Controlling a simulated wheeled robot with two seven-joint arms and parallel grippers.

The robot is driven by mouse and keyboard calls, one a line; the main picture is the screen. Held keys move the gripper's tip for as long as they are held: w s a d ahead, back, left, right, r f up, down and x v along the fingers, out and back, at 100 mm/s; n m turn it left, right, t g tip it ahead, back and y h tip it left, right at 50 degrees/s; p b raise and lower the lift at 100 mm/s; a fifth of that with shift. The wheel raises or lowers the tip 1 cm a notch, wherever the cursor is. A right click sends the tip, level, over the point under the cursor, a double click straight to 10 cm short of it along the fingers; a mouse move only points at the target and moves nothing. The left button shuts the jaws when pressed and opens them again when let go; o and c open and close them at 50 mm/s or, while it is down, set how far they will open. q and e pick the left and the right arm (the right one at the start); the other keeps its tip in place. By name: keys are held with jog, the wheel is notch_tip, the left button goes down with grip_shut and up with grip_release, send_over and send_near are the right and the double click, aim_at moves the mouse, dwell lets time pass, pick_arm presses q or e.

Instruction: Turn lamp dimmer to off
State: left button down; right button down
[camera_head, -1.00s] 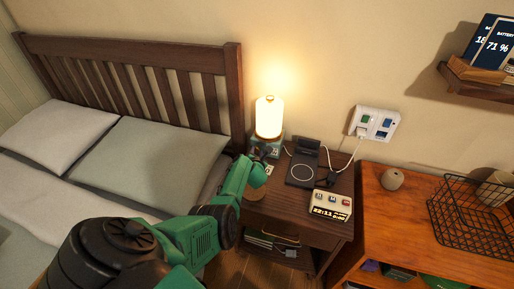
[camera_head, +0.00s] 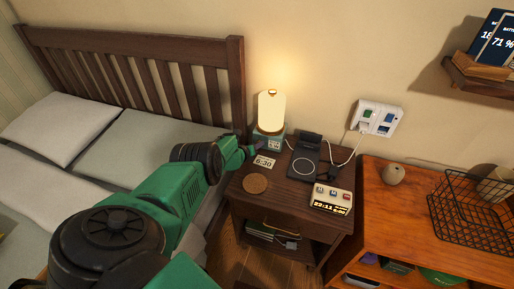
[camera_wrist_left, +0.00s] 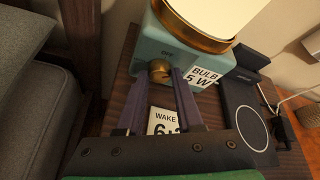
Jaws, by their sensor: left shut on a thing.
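The lamp (camera_head: 271,110) stands at the back of the nightstand, its pale shade glowing. Its teal base (camera_wrist_left: 205,62) has a brass collar and a small brass dimmer knob (camera_wrist_left: 159,70) on the front. A small label that seems to read OFF (camera_wrist_left: 167,53) is above the knob. My left gripper (camera_head: 253,151) reaches the base from the left. In the left wrist view its two purple-grey fingers (camera_wrist_left: 162,79) are on either side of the knob, shut on it. The fingers partly hide the knob, and its pointer cannot be made out. My right gripper is not in view.
On the nightstand (camera_head: 287,192) are a WAKE card (camera_head: 264,162), a round coaster (camera_head: 255,183), a black charging stand (camera_head: 303,168) and a clock (camera_head: 331,201). The bed (camera_head: 150,150) is at left. A wooden cabinet (camera_head: 400,210) with a wire basket (camera_head: 470,210) is at right.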

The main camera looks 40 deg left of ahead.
pick_arm(q)
jog(key=n+b, duration=0.1)
jog(key=n+t+h+b, duration=0.1)
jog(key=n+h+b, duration=0.1)
jog(key=shift+a+f+b, duration=0.25)
jog(key=shift+f+b, duration=0.05)
jog(key=shift+f, duration=0.05)
jog(key=n+t+b, duration=0.1)
jog(key=b, duration=0.1)
jog(key=n+t+h+b, duration=0.1)
jog(key=n+b, duration=0.1)
jog(key=shift+s+a+f+h, duration=0.1)
jog(key=shift+h, duration=0.2)
jog(key=shift+n+t+h+b, duration=0.3)
jog(key=shift+n+b, duration=0.5)
jog(key=shift+b, duration=0.05)
jog(key=c, duration=0.6)
grip_release()
jog(key=shift+o, duration=0.2)
